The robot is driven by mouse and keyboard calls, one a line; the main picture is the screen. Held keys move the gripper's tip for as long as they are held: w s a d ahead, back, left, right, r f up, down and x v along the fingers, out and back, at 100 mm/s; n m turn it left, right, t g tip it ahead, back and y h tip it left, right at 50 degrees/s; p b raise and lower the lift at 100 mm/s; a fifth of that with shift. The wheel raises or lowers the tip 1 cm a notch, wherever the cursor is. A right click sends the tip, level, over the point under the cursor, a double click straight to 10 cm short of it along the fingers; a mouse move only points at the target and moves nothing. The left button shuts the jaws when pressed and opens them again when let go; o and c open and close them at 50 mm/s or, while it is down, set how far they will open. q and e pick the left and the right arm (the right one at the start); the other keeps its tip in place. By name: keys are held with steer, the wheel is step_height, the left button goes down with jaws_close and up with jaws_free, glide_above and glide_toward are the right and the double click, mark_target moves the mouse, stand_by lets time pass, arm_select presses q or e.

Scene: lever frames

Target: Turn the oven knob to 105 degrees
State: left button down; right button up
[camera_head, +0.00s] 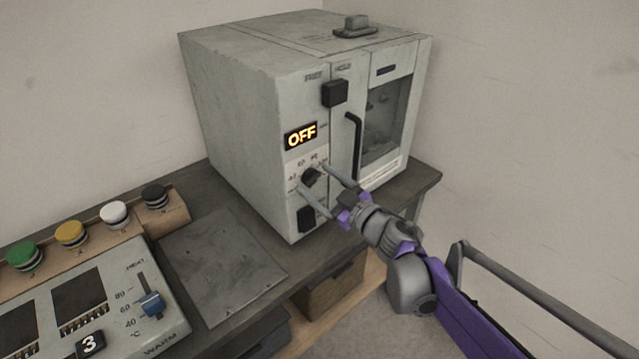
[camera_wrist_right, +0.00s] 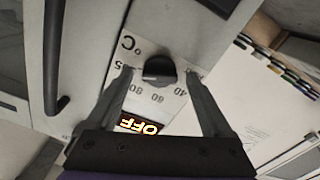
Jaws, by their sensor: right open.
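The oven (camera_head: 240,100) is a grey box on the bench, with a display (camera_head: 301,136) that reads OFF. The oven knob (camera_head: 311,176) is small and dark, on a pale dial plate below the display. In the right wrist view the knob (camera_wrist_right: 159,69) shows between my fingers, with dial numbers around it. My right gripper (camera_head: 312,178) is open, with one finger on each side of the knob. A gap shows between each finger and the knob in the wrist view (camera_wrist_right: 158,75). My left gripper is not in view.
A black door handle (camera_head: 354,145) and square black buttons (camera_head: 335,93) stand out from the oven front near the knob. A control panel with a blue slider (camera_head: 152,304) and several coloured buttons (camera_head: 71,234) is at the left. A flat grey plate (camera_head: 220,268) lies between.

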steer(key=shift+d, duration=0.1)
steer(key=v, duration=1)
steer(key=shift+s+d, duration=0.15)
steer(key=shift+s, duration=0.2)
steer(key=s+d+r+m+t+h+p, duration=0.1)
steer(key=d+r+m+t+h+p, duration=0.3)
steer(key=d+m+h, duration=0.4)
steer(key=s+d+f+m+g+h+p, duration=0.2)
steer(key=s+d+m+g+h+p, duration=0.1)
steer(key=s+d+g+h, duration=0.15)
steer(key=s+a+f+g+y+p, duration=0.1)
steer(key=s+a+f+g+p, duration=0.1)
steer(key=s, duration=0.6)
steer(key=s+a+f+g+y+p, duration=0.1)
steer(key=s+a+f+g, duration=0.4)
steer(key=s+f, duration=0.4)
steer(key=shift+s+g+p, duration=0.2)
steer(key=shift+g+p, duration=0.2)
steer(key=shift+g, duration=0.45)
